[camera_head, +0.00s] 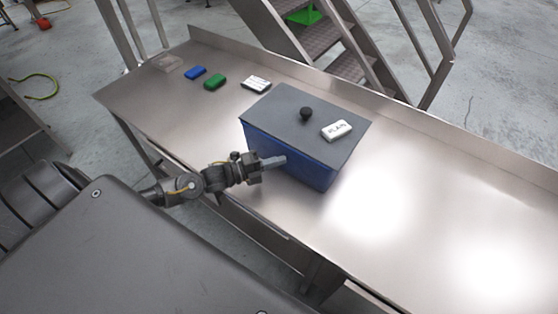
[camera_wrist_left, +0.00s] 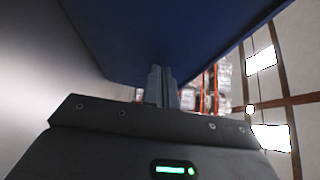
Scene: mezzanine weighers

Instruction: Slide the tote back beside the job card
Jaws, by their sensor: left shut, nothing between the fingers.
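The blue tote (camera_head: 290,154) stands on the steel bench, with a grey lid (camera_head: 288,112), a black knob and a white block marked "PLAIN" (camera_head: 337,130) on top. A white card with dark print (camera_head: 256,84), which looks like the job card, lies just behind the tote's far left corner. My left gripper (camera_head: 274,161) is shut and empty, its fingertips at the tote's near side; I cannot tell if they touch. In the left wrist view the shut fingers (camera_wrist_left: 162,86) point at the blue tote wall (camera_wrist_left: 160,35) close in front. My right gripper is out of view.
On the steel bench (camera_head: 440,215), a green block (camera_head: 215,82), a blue block (camera_head: 195,73) and a clear tray (camera_head: 168,63) lie left of the card. A raised lip runs along the bench's far edge. The bench right of the tote is clear. Metal stairs (camera_head: 320,40) stand behind.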

